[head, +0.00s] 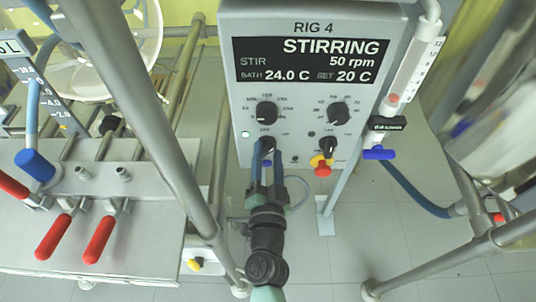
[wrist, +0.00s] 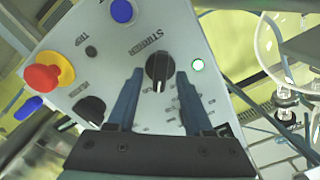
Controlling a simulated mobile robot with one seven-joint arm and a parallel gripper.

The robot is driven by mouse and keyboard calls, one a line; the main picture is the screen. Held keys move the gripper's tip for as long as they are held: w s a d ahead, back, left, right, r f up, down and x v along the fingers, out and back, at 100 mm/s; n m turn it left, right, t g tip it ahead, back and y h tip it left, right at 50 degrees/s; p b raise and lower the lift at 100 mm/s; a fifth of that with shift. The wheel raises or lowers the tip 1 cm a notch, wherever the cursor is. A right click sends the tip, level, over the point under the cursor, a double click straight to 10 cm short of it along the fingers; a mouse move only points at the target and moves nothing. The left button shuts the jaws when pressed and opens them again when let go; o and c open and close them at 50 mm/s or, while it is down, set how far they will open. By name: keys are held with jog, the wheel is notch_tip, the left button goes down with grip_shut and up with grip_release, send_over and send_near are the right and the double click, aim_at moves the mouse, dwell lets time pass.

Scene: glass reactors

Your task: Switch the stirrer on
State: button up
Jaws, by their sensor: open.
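The grey control box (head: 232,60) is marked RIG 4. Its display (head: 315,60) reads STIRRING, STIR 50 rpm, BATH 24.0 C, SET 20 C. The black stirrer knob (wrist: 159,66) sits under the upside-down word STIRRER in the wrist view, its white pointer line towards my gripper. In the head view, my gripper (head: 267,150) partly covers the knob.
A red emergency button (wrist: 42,78) on a yellow collar and another black knob (wrist: 90,108) are close by on the panel. Two more knobs (head: 266,112) (head: 337,112) are above. A metal frame post (head: 140,100) and red-handled valves (head: 54,237) stand left.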

grip_shut()
dwell(0.4)
jog(key=m, duration=0.4)
jog(key=shift+m, duration=0.4)
jog(key=shift+f, duration=0.1)
grip_release()
